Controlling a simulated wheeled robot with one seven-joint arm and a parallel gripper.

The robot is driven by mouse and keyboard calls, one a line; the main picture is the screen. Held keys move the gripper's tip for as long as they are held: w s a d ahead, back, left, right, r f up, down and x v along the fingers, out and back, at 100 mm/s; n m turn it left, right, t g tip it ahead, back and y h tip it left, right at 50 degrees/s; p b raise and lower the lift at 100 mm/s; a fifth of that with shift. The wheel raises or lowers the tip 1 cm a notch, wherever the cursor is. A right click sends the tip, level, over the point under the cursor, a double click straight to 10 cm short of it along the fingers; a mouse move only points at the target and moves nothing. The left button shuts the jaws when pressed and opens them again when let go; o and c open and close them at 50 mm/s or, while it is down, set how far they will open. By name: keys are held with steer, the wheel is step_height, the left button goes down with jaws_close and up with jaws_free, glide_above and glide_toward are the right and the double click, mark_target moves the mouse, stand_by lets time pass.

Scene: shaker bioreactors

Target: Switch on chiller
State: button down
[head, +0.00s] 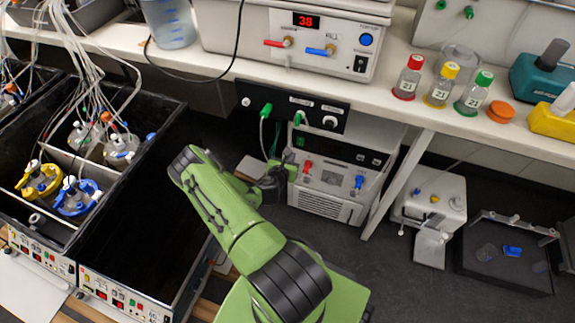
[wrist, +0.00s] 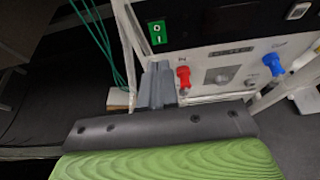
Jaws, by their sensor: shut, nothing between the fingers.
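The chiller (head: 332,204), a white box with a dark top panel and a vent grille, stands on the floor under the bench. Its front has a red fitting (wrist: 183,76) and a blue fitting (wrist: 273,64). A green rocker switch (wrist: 157,33) marked with I and O sits at the left of the dark panel in the wrist view. My gripper (head: 288,172) is at the chiller's left front. In the wrist view its grey fingers (wrist: 157,84) are closed together and empty, just below the switch in the picture. I cannot tell whether they touch the front.
Above the chiller, a black panel (head: 262,97) with green plugs hangs under the bench edge. A bench unit (head: 300,45) displays 38. Black shaker trays (head: 150,190) lie left of my arm. A slanted white bench leg (head: 400,185) stands right of the chiller. Green tubes (wrist: 95,40) hang nearby.

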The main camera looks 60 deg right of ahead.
steer(key=p+v, duration=0.1)
steer(key=v, duration=0.4)
steer(key=shift+s+a+r, duration=0.15)
steer(key=shift+a, duration=0.1)
steer(key=p, duration=0.3)
steer(key=shift+p, duration=0.3)
steer(key=b, duration=0.2)
glide_toward(300, 145)
steer(key=s+f+x, duration=0.1)
steer(key=x, duration=0.5)
steer(key=shift+w+d+r, duration=0.15)
steer(key=shift+w+r, duration=0.15)
steer(key=shift+w, duration=0.35)
